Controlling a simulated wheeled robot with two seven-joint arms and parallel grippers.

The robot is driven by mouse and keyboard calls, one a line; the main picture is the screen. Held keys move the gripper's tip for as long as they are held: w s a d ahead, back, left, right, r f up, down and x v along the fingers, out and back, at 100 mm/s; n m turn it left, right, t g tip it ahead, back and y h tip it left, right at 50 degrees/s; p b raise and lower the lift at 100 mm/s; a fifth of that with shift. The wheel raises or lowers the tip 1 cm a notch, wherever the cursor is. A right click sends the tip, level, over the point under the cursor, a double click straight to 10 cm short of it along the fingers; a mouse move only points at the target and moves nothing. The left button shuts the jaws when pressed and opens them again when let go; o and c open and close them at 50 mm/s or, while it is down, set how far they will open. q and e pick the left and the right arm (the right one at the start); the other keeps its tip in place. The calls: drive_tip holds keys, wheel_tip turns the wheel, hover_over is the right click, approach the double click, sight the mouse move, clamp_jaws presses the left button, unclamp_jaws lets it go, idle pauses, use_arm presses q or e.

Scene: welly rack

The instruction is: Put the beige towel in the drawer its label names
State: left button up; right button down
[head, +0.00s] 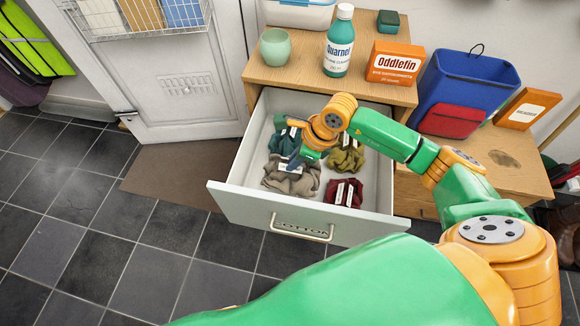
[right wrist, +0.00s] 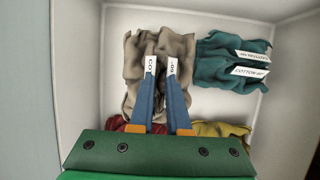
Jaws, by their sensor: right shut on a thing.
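The beige towel (head: 278,182) lies crumpled in the open white drawer (head: 236,203), toward its front left. My right gripper (head: 294,163) reaches down into the drawer and is shut on the beige towel. The right wrist view shows its blue fingers (right wrist: 161,78) on the towel (right wrist: 184,46), with white label pieces at the tips, only partly readable. The label on the drawer front seems to read "COTTON". My left gripper is not in view.
Teal cloths (right wrist: 228,62), an olive cloth (head: 346,160) and a dark red cloth (head: 343,193) share the drawer. A cup (head: 275,48), a bottle (head: 339,42) and an orange box (head: 395,63) stand on the cabinet above. A blue basket (head: 460,85) stands at right.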

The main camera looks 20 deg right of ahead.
sight(308, 172)
drive_tip(key=x, duration=0.4)
drive_tip(key=shift+s+d+f, duration=0.15)
drive_tip(key=shift+s+d, duration=0.1)
drive_tip(key=shift+d, duration=0.1)
drive_tip(key=c, duration=0.9)
unclamp_jaws()
drive_tip(key=shift+f, duration=0.1)
drive_tip(key=v, duration=1.2)
